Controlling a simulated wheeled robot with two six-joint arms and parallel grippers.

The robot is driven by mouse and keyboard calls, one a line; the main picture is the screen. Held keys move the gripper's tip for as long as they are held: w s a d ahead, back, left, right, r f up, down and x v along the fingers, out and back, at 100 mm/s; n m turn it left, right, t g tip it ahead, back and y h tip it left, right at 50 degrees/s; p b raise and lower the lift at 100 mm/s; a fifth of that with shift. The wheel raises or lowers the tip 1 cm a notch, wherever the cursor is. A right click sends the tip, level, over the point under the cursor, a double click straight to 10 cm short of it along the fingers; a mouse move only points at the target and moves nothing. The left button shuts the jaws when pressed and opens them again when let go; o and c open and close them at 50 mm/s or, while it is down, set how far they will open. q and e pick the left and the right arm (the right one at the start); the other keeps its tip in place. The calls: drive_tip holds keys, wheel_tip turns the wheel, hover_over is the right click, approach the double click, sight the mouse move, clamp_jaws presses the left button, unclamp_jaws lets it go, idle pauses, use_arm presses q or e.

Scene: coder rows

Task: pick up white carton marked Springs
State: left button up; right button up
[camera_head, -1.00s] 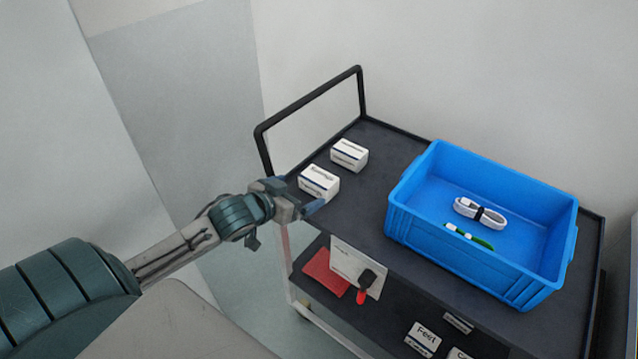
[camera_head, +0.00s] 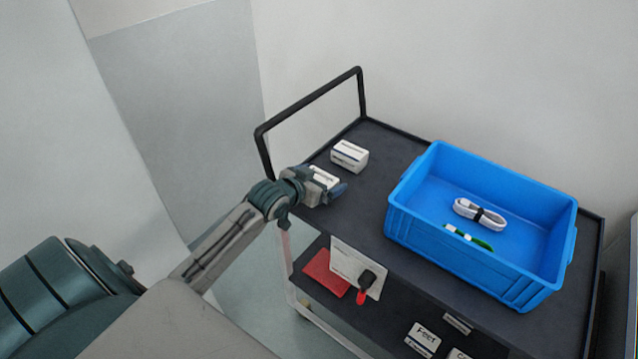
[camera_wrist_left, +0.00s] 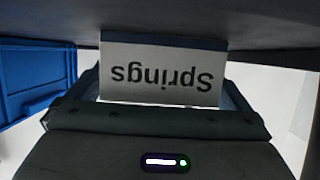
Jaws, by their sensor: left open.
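The white carton marked Springs (camera_wrist_left: 160,75) fills the middle of the left wrist view, its lettering upside down there. In the head view the carton (camera_head: 324,177) stands on the cart's top shelf, partly hidden by my left gripper (camera_head: 325,190). The gripper is open, with its fingers around the carton, one on each side. In the left wrist view the gripper (camera_wrist_left: 165,103) lies close against the carton; I cannot tell whether the fingers touch it. My right gripper is not in view.
A second white carton (camera_head: 349,155) stands just behind on the dark cart top (camera_head: 385,150). A blue crate (camera_head: 450,255) on the right holds a bundled white cable (camera_head: 480,213) and a green-and-white item (camera_head: 467,236). A black handle rail (camera_head: 310,98) rises at the cart's left end.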

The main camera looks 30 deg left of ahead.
use_arm(q)
drive_tip(key=shift+w+f, duration=0.1)
drive_tip(key=shift+w, duration=0.1)
drive_tip(key=shift+s, duration=0.1)
drive_tip(key=c, duration=1)
drive_tip(key=shift+r, duration=0.2)
